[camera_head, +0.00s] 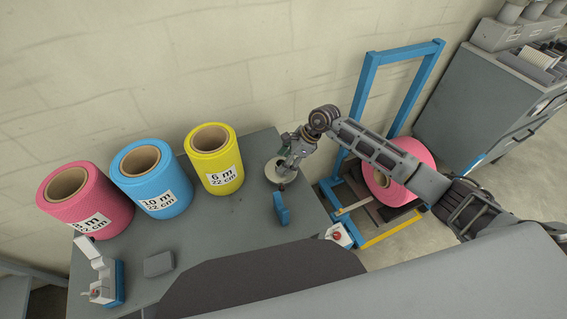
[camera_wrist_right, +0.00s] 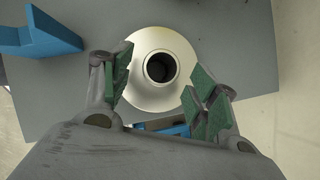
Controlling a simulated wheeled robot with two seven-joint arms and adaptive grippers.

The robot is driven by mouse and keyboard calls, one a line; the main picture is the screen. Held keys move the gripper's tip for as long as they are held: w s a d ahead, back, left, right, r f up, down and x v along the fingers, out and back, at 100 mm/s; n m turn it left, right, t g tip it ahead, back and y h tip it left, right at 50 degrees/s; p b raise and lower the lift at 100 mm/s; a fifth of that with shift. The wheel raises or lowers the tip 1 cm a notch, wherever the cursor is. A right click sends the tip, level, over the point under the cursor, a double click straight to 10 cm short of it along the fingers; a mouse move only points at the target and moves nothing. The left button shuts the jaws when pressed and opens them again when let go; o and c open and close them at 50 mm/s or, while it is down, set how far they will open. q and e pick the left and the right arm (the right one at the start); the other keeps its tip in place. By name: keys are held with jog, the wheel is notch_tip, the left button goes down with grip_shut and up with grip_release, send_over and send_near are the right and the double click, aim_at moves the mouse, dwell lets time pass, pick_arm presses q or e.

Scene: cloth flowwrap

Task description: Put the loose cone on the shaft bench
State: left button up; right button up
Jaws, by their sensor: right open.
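The loose cone (camera_wrist_right: 141,81) is a pale cream, flared ring with a dark round hole, seen from above in the right wrist view. It rests on the right end of the grey table top (camera_head: 240,236), and in the head view it is partly covered by my gripper (camera_head: 287,166). In the wrist view my right gripper (camera_wrist_right: 163,85) is open, with its green-padded fingers on either side of the cone's hole; I cannot tell whether they touch it. My left gripper is not in view. I cannot tell for certain which surface is the shaft bench.
Pink (camera_head: 82,203), blue (camera_head: 152,182) and yellow (camera_head: 214,163) rolls stand along the wall. A blue block (camera_head: 282,209) is close to the cone. A blue frame (camera_head: 363,78) with a pink roll (camera_head: 415,158) stands right of the table; a grey cabinet (camera_head: 470,105) is farther right.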

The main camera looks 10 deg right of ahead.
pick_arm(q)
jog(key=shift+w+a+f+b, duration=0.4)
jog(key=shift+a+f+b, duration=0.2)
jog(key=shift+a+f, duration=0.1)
pick_arm(e)
jog(key=v, duration=1)
jog(key=shift+a, duration=0.1)
